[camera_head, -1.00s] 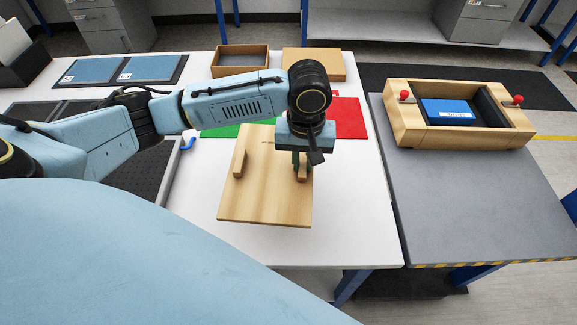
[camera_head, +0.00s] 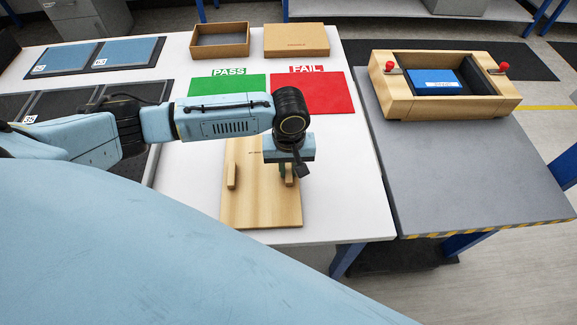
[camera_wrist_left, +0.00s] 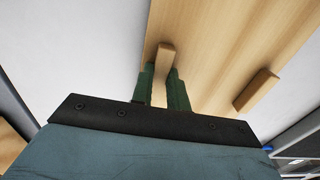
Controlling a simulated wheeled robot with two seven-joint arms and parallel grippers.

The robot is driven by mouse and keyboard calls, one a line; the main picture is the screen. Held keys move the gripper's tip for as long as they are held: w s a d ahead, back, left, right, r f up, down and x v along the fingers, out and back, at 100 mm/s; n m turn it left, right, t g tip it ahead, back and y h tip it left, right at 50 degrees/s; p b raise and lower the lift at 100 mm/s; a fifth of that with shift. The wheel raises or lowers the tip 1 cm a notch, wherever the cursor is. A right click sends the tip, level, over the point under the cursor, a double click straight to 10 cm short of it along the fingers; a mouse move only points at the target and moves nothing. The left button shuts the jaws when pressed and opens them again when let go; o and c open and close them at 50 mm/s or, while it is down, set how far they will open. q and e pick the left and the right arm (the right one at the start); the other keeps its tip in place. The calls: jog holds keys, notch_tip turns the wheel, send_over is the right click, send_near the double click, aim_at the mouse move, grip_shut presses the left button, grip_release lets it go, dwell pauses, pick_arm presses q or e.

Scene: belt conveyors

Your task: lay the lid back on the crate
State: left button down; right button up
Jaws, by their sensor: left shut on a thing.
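The lid (camera_head: 262,207) is a flat light-wood board with two wooden grip blocks, over the front part of the white table. My left gripper (camera_head: 287,172) is shut on the lid's right block; the left wrist view shows both green fingers (camera_wrist_left: 163,88) around that block, with the board (camera_wrist_left: 212,55) behind. Any gap between lid and table is hard to judge. The crate (camera_head: 395,98) is light wood, open on top, on the grey table at right. It has a red knob at each end and a blue labelled box (camera_head: 435,80) inside. My right gripper is not in view.
A green PASS mat (camera_head: 225,84) and a red FAIL mat (camera_head: 325,95) lie behind my left arm. An open wooden box (camera_head: 220,50) and a closed one (camera_head: 296,40) stand at the back. The grey table's front (camera_head: 470,180) is clear.

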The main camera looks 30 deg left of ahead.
pick_arm(q)
jog(key=c, duration=1.4)
grip_release()
jog(key=shift+f, duration=0.1)
jog(key=shift+o, duration=0.2)
